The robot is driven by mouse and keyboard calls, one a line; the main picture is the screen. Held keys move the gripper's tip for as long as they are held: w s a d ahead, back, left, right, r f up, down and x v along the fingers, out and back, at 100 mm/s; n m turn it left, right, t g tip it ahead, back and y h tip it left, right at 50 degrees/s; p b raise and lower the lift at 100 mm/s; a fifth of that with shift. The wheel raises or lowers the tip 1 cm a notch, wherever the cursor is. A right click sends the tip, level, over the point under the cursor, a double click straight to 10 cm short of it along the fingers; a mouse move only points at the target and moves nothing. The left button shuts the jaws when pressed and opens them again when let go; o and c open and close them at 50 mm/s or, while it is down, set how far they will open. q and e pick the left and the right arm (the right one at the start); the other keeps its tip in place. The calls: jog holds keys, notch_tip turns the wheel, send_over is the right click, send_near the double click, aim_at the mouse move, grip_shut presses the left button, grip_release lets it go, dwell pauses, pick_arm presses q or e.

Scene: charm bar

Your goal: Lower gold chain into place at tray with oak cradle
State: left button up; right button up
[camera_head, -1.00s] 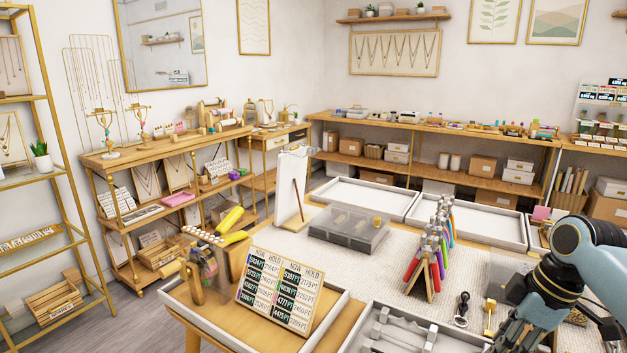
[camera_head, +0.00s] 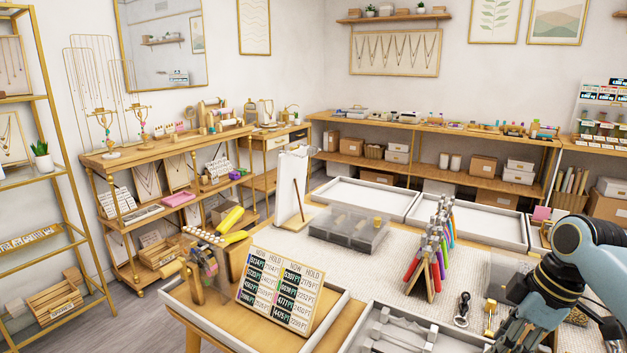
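My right arm comes in from the right edge, and its dark gripper (camera_head: 512,338) is low at the lower right, beside a white tray (camera_head: 352,340) with grey fittings. Its fingertips are cut off or blurred at the bottom edge, so its opening and anything held are hidden. My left gripper is out of view. I cannot make out the gold chain on the worktable. No oak cradle can be told for certain; a front left tray (camera_head: 180,310) has a wooden tool block standing at it.
A card with printed numbers (camera_head: 280,290) stands at the front left. A rack of coloured tools (camera_head: 432,255) stands upright mid-table. A clear lidded box (camera_head: 348,230) sits behind it. Shallow white trays (camera_head: 370,197) line the back. The pale mat (camera_head: 395,275) has bare room.

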jog(key=p+v, duration=0.3)
jog(key=shift+p+v, duration=0.9)
jog(key=shift+v, duration=0.1)
jog(key=shift+s+d+r, duration=0.1)
jog(key=shift+r, duration=0.15)
jog(key=shift+s+d+r, duration=0.1)
jog(key=shift+r, duration=0.55)
